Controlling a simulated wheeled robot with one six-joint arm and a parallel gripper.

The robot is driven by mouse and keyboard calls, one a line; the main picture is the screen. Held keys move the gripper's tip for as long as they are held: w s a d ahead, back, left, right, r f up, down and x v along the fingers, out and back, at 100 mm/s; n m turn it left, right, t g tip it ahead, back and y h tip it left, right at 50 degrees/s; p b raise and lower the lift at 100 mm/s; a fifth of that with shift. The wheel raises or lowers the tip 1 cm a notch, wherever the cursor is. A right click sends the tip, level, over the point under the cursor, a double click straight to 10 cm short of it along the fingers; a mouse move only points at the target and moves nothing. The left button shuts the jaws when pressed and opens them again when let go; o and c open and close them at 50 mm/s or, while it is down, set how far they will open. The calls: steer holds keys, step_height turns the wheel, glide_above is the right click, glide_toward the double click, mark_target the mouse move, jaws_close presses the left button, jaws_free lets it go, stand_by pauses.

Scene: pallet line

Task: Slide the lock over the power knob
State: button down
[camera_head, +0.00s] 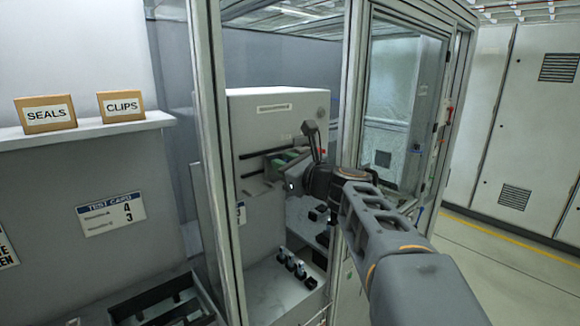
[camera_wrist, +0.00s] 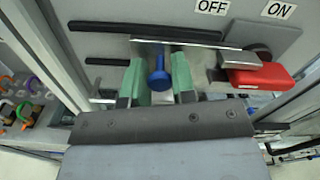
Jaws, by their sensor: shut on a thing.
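In the wrist view, a blue handle (camera_wrist: 157,72) stands between the green fingers of my gripper (camera_wrist: 161,76), which is shut on it. The handle seems to belong to the lock, a metal slide with a long thin plate (camera_wrist: 190,43). The red power knob (camera_wrist: 262,76) is to the right of the fingers, below the OFF and ON labels. A grey metal piece (camera_wrist: 240,60) touches or overlaps the knob's left end; which, I cannot tell. In the head view, my gripper (camera_head: 287,160) is at the cabinet front, and my wrist hides most of the knob and lock.
Dark slots (camera_wrist: 95,27) run across the panel left of the lock. Glazed door frames (camera_head: 355,80) stand close beside my arm. Below are small black-topped parts (camera_head: 290,262) on a ledge. A shelf (camera_head: 85,133) with SEALS and CLIPS boxes is at left.

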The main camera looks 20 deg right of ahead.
steer(key=shift+d, duration=0.1)
steer(key=c, duration=1.1)
jaws_free()
steer(key=shift+d, duration=0.2)
steer(key=shift+o, duration=0.8)
steer(key=shift+a, duration=0.1)
steer(key=b+v, duration=0.3)
steer(key=v, duration=1)
steer(key=shift+s, duration=0.4)
